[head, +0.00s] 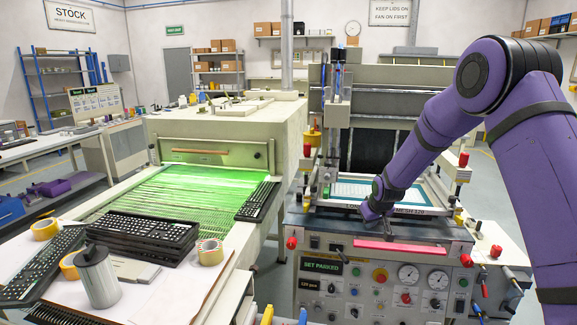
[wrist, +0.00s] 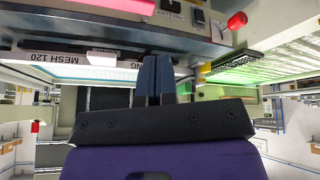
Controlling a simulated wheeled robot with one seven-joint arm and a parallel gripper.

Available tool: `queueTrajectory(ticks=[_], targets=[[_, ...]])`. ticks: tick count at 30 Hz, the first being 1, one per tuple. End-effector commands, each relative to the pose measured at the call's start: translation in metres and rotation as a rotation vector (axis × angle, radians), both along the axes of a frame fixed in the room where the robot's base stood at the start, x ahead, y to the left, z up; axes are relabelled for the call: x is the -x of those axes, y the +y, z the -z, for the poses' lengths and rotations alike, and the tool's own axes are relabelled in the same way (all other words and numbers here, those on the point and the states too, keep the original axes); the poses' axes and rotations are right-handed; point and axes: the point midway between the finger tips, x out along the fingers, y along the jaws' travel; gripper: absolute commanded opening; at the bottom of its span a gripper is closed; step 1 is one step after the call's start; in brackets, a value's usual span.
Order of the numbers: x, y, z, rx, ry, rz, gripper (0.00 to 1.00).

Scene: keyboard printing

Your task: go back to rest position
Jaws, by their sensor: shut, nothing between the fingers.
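My purple arm reaches in from the right in the head view. My gripper (head: 370,212) hangs low at the front of the printing machine (head: 330,245), by the near edge of the framed screen (head: 432,188). In the wrist view my gripper's two dark blue fingers (wrist: 154,72) are together with nothing between them. The wrist picture appears upside down, with the screen frame's "MESH 120" label (wrist: 38,90) to the left of the fingers. The machine's display reads "SET PARKED" (head: 321,265).
A red bar (head: 400,247) lies on the machine's front ledge, above knobs and gauges. A dryer with a green-lit conveyor (head: 150,190) stands to the left, with a keyboard (head: 258,201) at its edge. Stacked keyboards (head: 140,237), tape rolls (head: 209,251) and a metal can (head: 98,277) occupy the near table.

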Motion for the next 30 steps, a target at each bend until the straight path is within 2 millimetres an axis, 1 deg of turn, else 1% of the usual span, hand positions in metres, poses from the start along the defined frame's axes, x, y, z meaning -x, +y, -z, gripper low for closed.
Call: queueTrajectory(ticks=[1, 6, 11, 15, 20, 24, 26, 30], targets=[[0.008, -0.002, -0.023, 0.001, -0.004, 0.006, 0.0], [0.041, -0.007, -0.085, 0.001, -0.002, 0.033, 0.0], [0.079, -0.012, -0.137, 0.002, 0.001, 0.059, 0.0], [0.116, -0.016, -0.178, 0.0, 0.004, 0.082, 0.0], [0.162, -0.021, -0.217, -0.004, 0.008, 0.11, 0.0], [0.206, -0.025, -0.246, -0.011, 0.009, 0.135, 0.0], [0.225, -0.026, -0.257, -0.013, 0.01, 0.147, 0.0], [0.271, -0.029, -0.277, -0.022, 0.013, 0.172, 0.0]])
